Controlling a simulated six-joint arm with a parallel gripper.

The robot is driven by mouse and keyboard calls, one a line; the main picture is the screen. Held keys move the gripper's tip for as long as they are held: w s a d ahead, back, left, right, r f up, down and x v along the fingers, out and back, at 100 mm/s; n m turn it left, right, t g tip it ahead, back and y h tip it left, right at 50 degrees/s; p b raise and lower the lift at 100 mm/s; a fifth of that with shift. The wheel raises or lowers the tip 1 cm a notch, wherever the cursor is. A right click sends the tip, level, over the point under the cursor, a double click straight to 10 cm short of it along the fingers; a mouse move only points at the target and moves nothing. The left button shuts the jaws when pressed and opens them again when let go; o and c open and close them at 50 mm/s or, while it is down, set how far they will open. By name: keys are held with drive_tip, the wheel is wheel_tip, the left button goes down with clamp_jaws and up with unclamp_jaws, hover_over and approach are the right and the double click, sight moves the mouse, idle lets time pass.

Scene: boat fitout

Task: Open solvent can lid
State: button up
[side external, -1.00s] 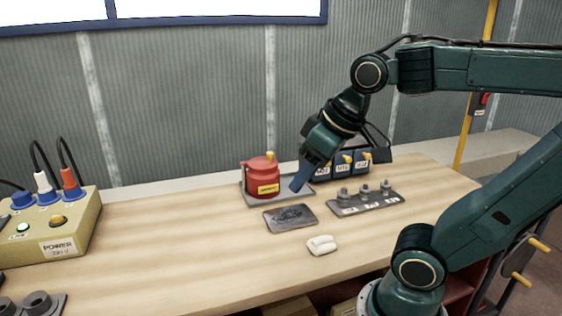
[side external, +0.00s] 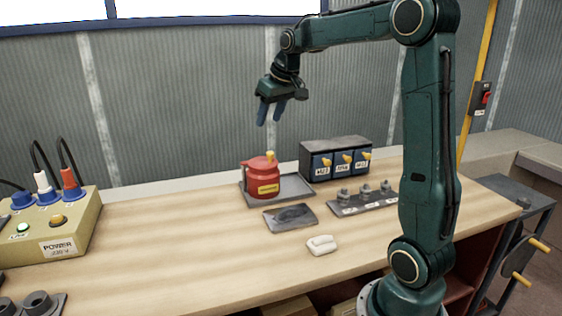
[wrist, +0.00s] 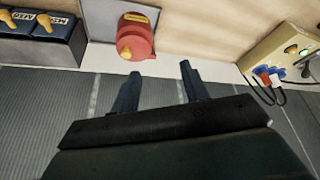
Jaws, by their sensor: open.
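The red solvent can (side external: 262,178) stands upright on a grey tray (side external: 292,190) towards the back of the bench. It has a yellow label on its side and a small yellow piece on top (side external: 270,155); I cannot tell whether that is the lid itself. My gripper (side external: 269,121) is open and empty, pointing down in the air above the can, clear of it. In the wrist view the can (wrist: 134,38) shows beyond my open fingers (wrist: 157,82), with its yellow piece facing the camera, and nothing is between the fingers.
A dark box with blue panels and yellow knobs (side external: 335,160) stands right of the can. In front are a plate with several knobs (side external: 366,204), a dark pad (side external: 290,218) and a white object (side external: 321,245). A power box (side external: 60,226) is at the left.

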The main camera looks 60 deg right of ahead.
drive_tip(key=m, duration=0.1)
approach(271, 153)
drive_tip(key=w+d+v, duration=0.1)
drive_tip(key=v, duration=0.4)
drive_tip(key=shift+a+r+g, duration=0.15)
drive_tip(key=shift+a+g, duration=0.15)
drive_tip(key=shift+a, duration=0.25)
drive_tip(key=x, duration=1.3)
drive_tip(key=shift+w+d+f, duration=0.2)
drive_tip(key=shift+f, duration=0.1)
clamp_jaws()
